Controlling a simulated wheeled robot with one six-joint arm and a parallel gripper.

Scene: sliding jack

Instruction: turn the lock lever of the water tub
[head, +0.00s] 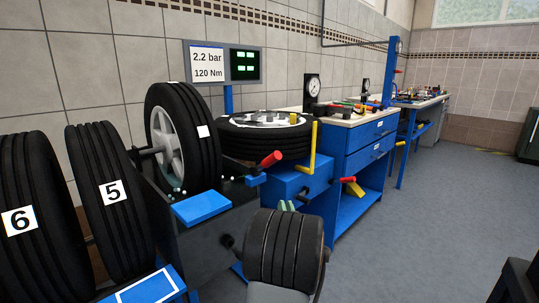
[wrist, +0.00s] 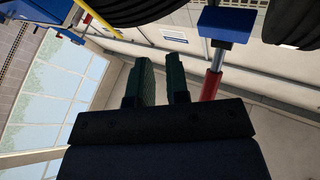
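The water tub (head: 200,235) is a dark box with a wheel standing in it. At its upper right is a blue block with a lever ending in a red handle (head: 270,160), which I take to be the lock lever. In the wrist view, a red handle (wrist: 211,86) on a silver rod hangs from a blue block (wrist: 228,25). My gripper (head: 287,206) is in front of the tub's right side, lower than the lever. In the wrist view my gripper (wrist: 160,78) has two green fingers apart with nothing between them; the red handle is outside, right of them.
A blue machine (head: 298,180) with a yellow post (head: 314,145) and another red handle (head: 347,180) stands right of the tub. A tyre lies flat (head: 262,138) behind. Tyres 5 (head: 110,215) and 6 (head: 22,240) stand left. The floor at right is mostly clear.

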